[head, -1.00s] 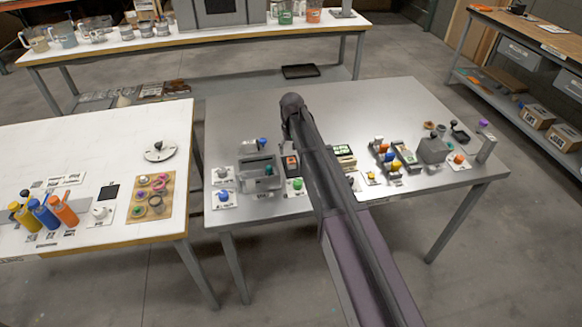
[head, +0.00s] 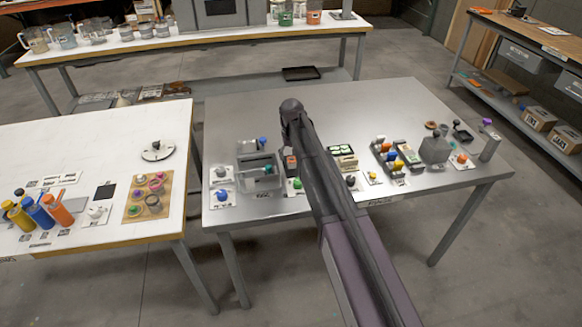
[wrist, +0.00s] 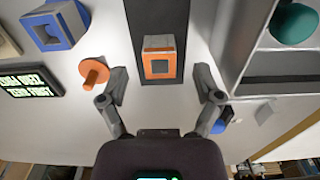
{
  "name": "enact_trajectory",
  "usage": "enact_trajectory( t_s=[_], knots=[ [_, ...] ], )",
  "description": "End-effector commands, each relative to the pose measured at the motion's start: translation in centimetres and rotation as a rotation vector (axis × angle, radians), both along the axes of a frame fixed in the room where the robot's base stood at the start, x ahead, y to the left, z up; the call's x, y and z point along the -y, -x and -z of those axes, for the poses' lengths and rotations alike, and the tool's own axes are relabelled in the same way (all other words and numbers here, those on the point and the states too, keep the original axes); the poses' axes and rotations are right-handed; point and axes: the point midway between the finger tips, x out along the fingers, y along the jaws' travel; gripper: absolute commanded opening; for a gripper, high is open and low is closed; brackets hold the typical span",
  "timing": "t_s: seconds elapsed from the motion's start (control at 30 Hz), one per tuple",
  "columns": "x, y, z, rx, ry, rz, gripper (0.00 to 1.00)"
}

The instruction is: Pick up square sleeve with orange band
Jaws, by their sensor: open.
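The square sleeve with an orange band (wrist: 158,60) is a grey, square-mouthed piece on a dark grey strip in the wrist view. My gripper (wrist: 160,80) is open, one finger on each side of the sleeve, with visible gaps on both sides. The sleeve appears just ahead of the space between the fingertips; I cannot tell the exact height between them. In the head view a small orange-marked piece, apparently this sleeve (head: 291,161), shows left of my arm. My arm hides the gripper there.
A blue-banded square piece (wrist: 54,26), an orange knob (wrist: 94,72) and a dark display (wrist: 30,81) lie to the left in the wrist view. A grey walled frame (wrist: 275,87) with a teal knob (wrist: 294,24) stands to the right. The table's rear (head: 370,105) is clear.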

Motion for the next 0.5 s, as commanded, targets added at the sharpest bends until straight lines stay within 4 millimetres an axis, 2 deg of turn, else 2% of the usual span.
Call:
enact_trajectory(
  t_s=[0.03, 0.2, 0.5],
  knots=[
    [0.0, 0.0, 0.8, 0.000, 0.000, 0.000, 0.83],
    [0.0, 0.0, 1.8, 0.000, 0.000, 0.000, 0.83],
    [0.0, 0.0, 2.1, 0.000, 0.000, 0.000, 0.83]
  ],
)
